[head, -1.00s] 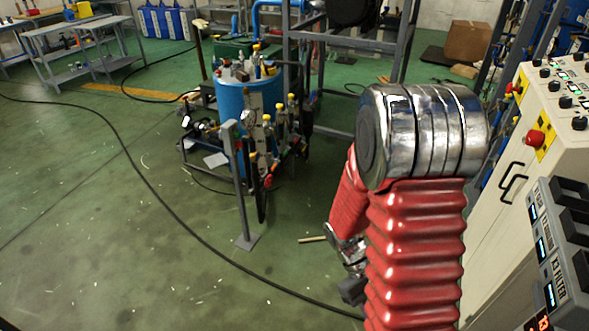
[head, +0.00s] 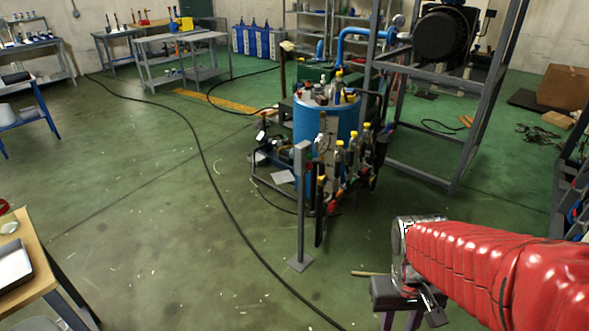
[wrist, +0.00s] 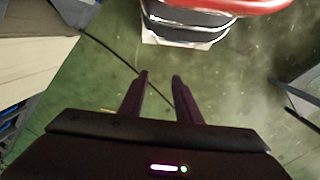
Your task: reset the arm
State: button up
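My arm, in a ribbed red sleeve, reaches in from the lower right of the head view. My gripper (head: 400,318) is at its end, low in the picture, with its fingers partly cut off by the bottom edge. In the wrist view, the two dark fingers of my gripper (wrist: 160,78) stand apart with green floor showing between them. Nothing is held between them.
A blue drum (head: 312,125) with bottles and valves stands mid-floor behind a grey post (head: 301,210). A black cable (head: 207,165) crosses the floor. A wooden table (head: 25,255) is at the lower left, a grey frame (head: 428,178) behind right. Open floor lies left.

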jog(key=a+r+t, duration=0.2)
jog(key=r+t, duration=0.1)
jog(key=r, duration=0.4)
jog(key=a+r+t, duration=0.3)
jog(key=r, duration=0.4)
jog(key=shift+s+a+n+y, duration=0.3)
jog(key=shift+a+y, duration=0.05)
jog(key=shift+y, duration=0.05)
dwell(0.9)
